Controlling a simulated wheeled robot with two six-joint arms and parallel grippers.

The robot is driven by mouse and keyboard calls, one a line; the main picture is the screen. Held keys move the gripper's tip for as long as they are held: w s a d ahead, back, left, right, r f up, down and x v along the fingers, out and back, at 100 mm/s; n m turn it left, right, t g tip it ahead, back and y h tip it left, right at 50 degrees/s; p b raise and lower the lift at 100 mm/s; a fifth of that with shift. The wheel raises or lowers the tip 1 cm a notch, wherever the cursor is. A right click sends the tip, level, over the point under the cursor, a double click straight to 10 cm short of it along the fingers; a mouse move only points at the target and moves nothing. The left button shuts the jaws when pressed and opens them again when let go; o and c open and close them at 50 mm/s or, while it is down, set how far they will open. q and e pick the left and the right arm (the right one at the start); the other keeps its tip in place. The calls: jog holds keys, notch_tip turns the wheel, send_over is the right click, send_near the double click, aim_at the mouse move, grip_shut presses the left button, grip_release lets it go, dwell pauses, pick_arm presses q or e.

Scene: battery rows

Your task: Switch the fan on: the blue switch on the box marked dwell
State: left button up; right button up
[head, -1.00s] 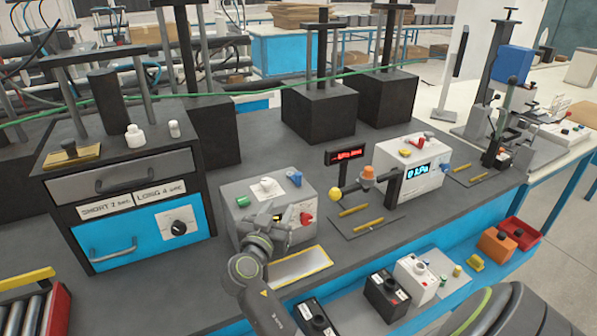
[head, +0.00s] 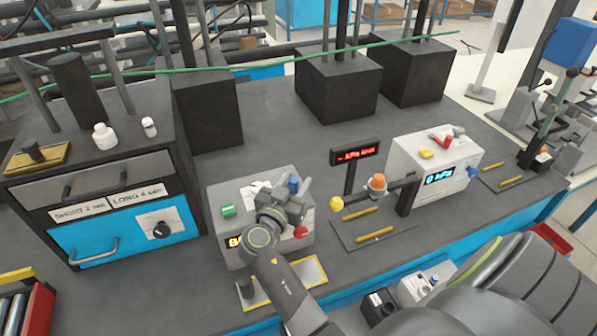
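A light grey box (head: 217,194) stands at the middle of the bench, with a green button (head: 228,211), a blue switch (head: 293,184), a red knob (head: 300,232) and a partly covered orange display (head: 235,242). No marking "dwell" is readable; my gripper and wrist cover part of its top and front. My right gripper (head: 302,192) is over this box, with its fingers beside the blue switch. I cannot tell whether they touch it or how far apart the fingers are. My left gripper is not in view.
A white box showing 0 kPa (head: 430,156) stands to the right, with a red-lit sign (head: 355,155) and an orange-capped stand (head: 377,183) between. A drawer cabinet (head: 95,190) with a black dial stands left. Black blocks (head: 335,95) stand behind.

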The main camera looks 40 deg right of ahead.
jog(key=shift+s+a+r, duration=0.1)
jog(key=shift+a, duration=0.05)
jog(key=shift+c, duration=0.8)
grip_shut()
